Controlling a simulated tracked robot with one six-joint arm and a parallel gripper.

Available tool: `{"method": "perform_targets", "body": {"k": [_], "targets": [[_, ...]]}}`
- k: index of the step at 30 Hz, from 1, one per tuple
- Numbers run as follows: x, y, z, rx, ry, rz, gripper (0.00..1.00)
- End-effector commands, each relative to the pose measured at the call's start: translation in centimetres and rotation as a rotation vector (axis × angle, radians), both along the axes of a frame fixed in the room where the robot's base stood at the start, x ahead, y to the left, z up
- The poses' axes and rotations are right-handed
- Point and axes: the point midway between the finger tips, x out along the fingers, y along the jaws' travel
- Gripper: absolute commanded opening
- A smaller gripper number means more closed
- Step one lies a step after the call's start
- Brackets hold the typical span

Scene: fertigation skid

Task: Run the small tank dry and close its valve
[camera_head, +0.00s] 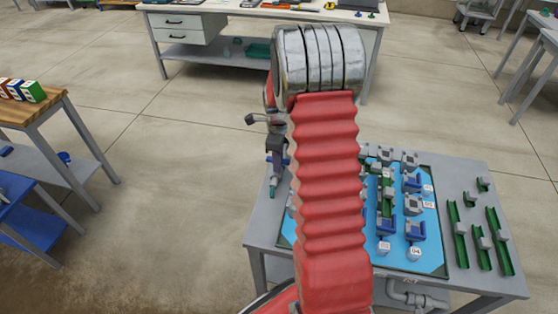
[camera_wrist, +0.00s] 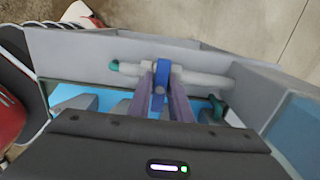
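My gripper (camera_wrist: 162,78) points at a pale grey horizontal pipe (camera_wrist: 205,79) in the wrist view. Its two purplish fingers stand close on either side of a blue valve handle (camera_wrist: 160,85) on this pipe. The handle nearly fills the gap, but I cannot tell whether the fingers press on it. In the head view my red arm hides much of the skid, and my gripper (camera_head: 277,160) is at the skid's left edge. I cannot make out the small tank or its water level.
The skid table (camera_head: 262,222) carries a blue panel (camera_head: 428,255) with several grey, blue and green fittings. Green rails (camera_head: 479,240) lie at its right. A workbench (camera_head: 225,57) stands behind; open floor lies left.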

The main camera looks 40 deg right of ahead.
Motion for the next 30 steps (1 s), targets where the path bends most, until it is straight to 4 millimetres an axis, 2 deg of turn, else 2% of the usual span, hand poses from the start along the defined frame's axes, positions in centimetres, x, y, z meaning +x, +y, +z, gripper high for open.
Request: {"method": "perform_targets", "body": {"k": [1, 7, 14, 30], "targets": [[0.00, 0.00, 0.01, 0.000, 0.000, 0.000, 0.14], [0.01, 0.01, 0.02, 0.000, 0.000, 0.000, 0.00], [0.01, 0.01, 0.02, 0.000, 0.000, 0.027, 0.00], [0.01, 0.01, 0.03, 0.000, 0.000, 0.423, 0.00]]}}
